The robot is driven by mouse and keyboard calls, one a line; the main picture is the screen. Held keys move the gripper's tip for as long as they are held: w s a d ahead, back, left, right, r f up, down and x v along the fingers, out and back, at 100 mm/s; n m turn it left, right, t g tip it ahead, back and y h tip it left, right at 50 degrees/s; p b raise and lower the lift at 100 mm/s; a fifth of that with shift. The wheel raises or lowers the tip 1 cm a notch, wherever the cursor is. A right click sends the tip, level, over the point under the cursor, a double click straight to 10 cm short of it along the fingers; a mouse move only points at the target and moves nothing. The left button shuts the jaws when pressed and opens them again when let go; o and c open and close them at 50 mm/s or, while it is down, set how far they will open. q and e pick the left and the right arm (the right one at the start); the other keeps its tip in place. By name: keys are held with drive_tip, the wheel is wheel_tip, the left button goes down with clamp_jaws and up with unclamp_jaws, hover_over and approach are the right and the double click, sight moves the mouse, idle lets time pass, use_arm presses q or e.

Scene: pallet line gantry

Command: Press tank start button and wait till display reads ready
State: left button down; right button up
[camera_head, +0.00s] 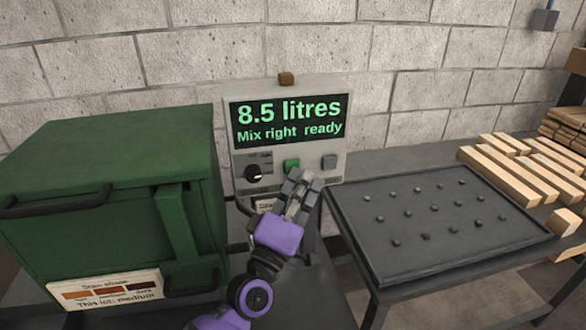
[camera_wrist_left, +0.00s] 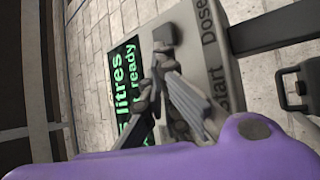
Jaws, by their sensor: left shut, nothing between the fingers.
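The grey control box (camera_head: 345,172) stands against the wall. Its display (camera_head: 290,120) reads "8.5 litres" and "Mix right ready" in green. Below it are a black knob (camera_head: 253,173), a green button (camera_head: 291,164) and a grey button (camera_head: 329,161). My left gripper (camera_head: 304,178) is shut and empty, in front of the panel just below the green and grey buttons. I cannot tell whether it touches the panel. In the left wrist view, the fingers cover part of the panel and display (camera_wrist_left: 122,75); "Start" and "Dose" labels show. My right gripper is out of view.
A green cabinet (camera_head: 85,150) with black handles and a stain shade card (camera_head: 105,289) stands at left. At right, a dark tray (camera_head: 440,255) holds rows of small dark studs. Wooden slats (camera_head: 510,177) lie beyond it. A block wall closes off the back.

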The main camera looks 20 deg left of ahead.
use_arm(q)
drive_tip(key=shift+w+a, duration=0.15)
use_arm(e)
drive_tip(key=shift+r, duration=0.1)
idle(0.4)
use_arm(q)
drive_tip(key=shift+s+d, duration=0.55)
drive_tip(key=shift+s, duration=0.25)
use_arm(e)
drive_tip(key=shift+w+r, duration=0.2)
use_arm(q)
drive_tip(key=shift+s, duration=0.1)
drive_tip(key=shift+s+d+p, duration=0.35)
drive_tip(key=shift+s+d, duration=0.35)
drive_tip(key=shift+s, duration=0.3)
drive_tip(key=shift+s+d+p, duration=0.3)
drive_tip(key=shift+s+d, duration=0.4)
drive_tip(key=shift+s, duration=0.3)
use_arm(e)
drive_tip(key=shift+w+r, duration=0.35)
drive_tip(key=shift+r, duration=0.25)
